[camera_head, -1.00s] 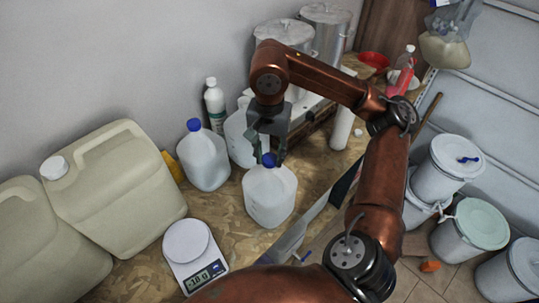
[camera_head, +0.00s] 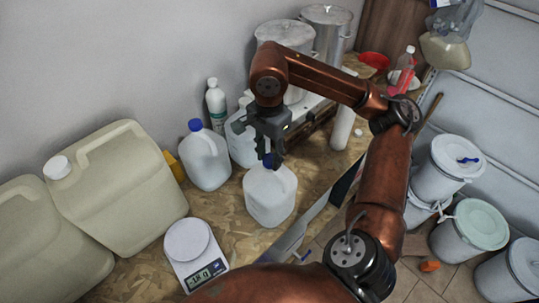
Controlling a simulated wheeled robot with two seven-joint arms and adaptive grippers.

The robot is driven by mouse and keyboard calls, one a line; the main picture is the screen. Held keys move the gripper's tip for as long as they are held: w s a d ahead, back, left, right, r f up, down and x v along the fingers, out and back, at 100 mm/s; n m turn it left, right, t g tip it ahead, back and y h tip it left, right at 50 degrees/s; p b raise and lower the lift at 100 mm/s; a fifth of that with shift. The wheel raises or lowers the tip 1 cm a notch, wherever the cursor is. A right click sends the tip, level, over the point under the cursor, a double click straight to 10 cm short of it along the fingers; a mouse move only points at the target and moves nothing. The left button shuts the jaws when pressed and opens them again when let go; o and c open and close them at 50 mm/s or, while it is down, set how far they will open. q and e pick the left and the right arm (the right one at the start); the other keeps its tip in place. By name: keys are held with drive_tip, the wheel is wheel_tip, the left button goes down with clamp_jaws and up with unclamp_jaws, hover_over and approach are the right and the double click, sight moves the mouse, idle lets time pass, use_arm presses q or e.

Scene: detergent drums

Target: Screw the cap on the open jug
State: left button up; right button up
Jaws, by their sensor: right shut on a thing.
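A translucent white jug (camera_head: 270,197) stands upright on the wooden board worktop, right of the kitchen scale. A blue cap (camera_head: 270,161) sits at the top of its neck. My right gripper (camera_head: 270,157) points down from above and is shut on the blue cap, its fingers hiding part of it. I cannot tell whether the cap is seated on the thread. A second jug (camera_head: 205,160) with a blue cap stands to the left. A third jug (camera_head: 241,143) stands behind, its top partly hidden by my gripper. My left gripper is not in view.
A white scale (camera_head: 190,247) lies at the front. Large beige canisters (camera_head: 120,190) fill the left. A white bottle (camera_head: 215,102) and metal pots (camera_head: 326,35) stand behind. White buckets (camera_head: 446,165) stand on the floor at right. Bare board shows around the jug.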

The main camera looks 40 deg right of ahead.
drive_tip(key=shift+f, duration=0.1)
drive_tip(key=m, duration=0.4)
drive_tip(key=shift+p, duration=0.4)
drive_tip(key=shift+w+m, duration=0.1)
drive_tip(key=shift+m, duration=0.8)
drive_tip(key=m, duration=0.3)
drive_tip(key=shift+m+p, duration=0.4)
drive_tip(key=o, duration=1.3)
drive_tip(key=shift+o, duration=0.6)
drive_tip(key=shift+w, duration=0.1)
